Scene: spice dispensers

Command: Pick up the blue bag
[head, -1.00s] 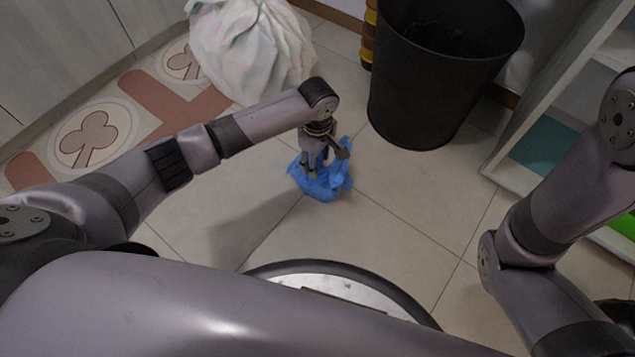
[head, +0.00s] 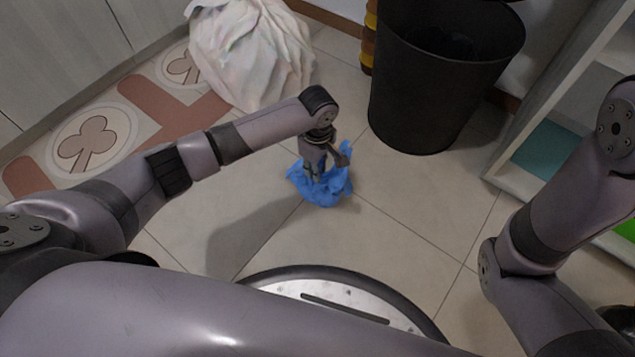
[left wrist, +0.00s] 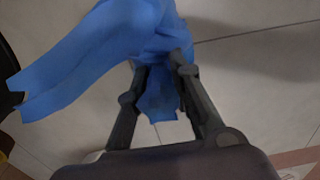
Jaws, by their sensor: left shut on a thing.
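The crumpled blue bag (head: 325,192) is on or just above the tiled floor in the middle of the head view. My left gripper (head: 318,172) reaches down into it from above, and its fingers are partly hidden by the bag. In the left wrist view the bag (left wrist: 105,45) fills the upper left, with a long loose flap to the left. The left gripper's fingers (left wrist: 160,85) are shut on a bunched part of it. Whether the bag touches the floor is unclear. My right arm shows at the right of the head view, but its gripper is out of sight.
A black bin (head: 440,85) stands behind and right of the bag. A large whitish sack (head: 250,50) lies behind and left, by a patterned mat (head: 85,145). A shelf unit (head: 520,170) stands on the right. The floor around the bag is clear.

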